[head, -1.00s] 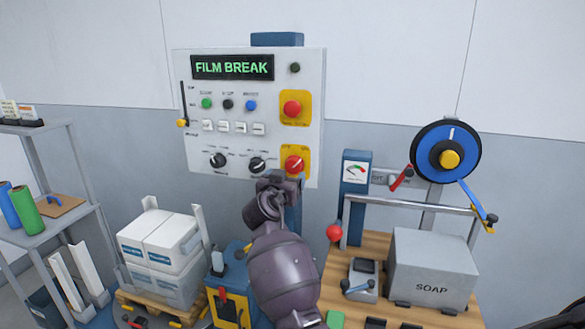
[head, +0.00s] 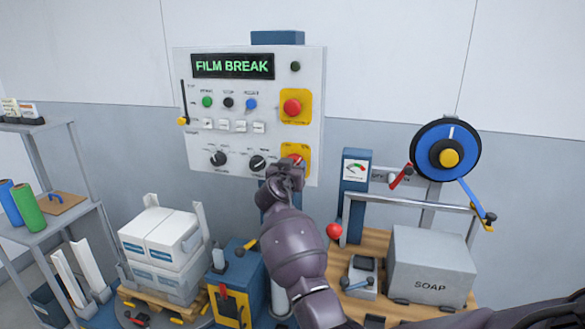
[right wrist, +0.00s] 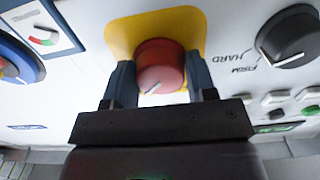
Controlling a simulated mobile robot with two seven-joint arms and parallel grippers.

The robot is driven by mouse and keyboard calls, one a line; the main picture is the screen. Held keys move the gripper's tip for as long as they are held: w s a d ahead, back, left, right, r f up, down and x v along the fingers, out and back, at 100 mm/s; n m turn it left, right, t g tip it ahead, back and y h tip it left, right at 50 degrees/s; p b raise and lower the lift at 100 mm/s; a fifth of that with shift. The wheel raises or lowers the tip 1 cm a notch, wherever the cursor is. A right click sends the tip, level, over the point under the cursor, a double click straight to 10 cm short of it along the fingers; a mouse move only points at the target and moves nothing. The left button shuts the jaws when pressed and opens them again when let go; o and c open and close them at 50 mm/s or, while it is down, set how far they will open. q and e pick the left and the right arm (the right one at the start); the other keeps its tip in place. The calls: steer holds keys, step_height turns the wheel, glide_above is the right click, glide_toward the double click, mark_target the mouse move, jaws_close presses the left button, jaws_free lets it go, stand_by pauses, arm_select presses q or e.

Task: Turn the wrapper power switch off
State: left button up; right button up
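The wrapper power switch looks to be the red rotary knob on a yellow plate (head: 305,154) at the lower right of the white control panel (head: 190,140). In the right wrist view the red knob (right wrist: 160,66) has a pale pointer mark towards its lower left. My right gripper (head: 286,170) is at this knob and hides much of it in the head view. In the right wrist view its two fingers (right wrist: 160,80) stand open on either side of the knob; I cannot tell if they touch it. My left gripper is not in view.
A red button (head: 292,107) on another yellow plate is above the knob. Black dials (head: 257,163) are to its left. The display (head: 232,66) reads FILM BREAK. A gauge post (head: 355,185) and a bench with a soap box (head: 430,265) stand to the right.

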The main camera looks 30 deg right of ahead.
steer(key=c, duration=0.4)
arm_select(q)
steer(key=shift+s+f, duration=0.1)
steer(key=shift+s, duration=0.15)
arm_select(e)
steer(key=shift+n, duration=0.4)
arm_select(q)
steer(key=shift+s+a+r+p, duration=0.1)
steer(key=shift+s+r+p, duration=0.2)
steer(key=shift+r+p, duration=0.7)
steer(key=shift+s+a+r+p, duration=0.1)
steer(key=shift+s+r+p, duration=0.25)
steer(key=shift+p, duration=1.05)
arm_select(e)
steer(key=shift+s+r+n, duration=0.1)
steer(key=shift+n, duration=4.2)
steer(key=shift+s+r+n, duration=0.1)
steer(key=shift+n, duration=4.2)
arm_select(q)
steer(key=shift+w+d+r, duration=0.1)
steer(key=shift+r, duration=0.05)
arm_select(e)
steer(key=o, duration=0.9)
steer(key=shift+w, duration=0.1)
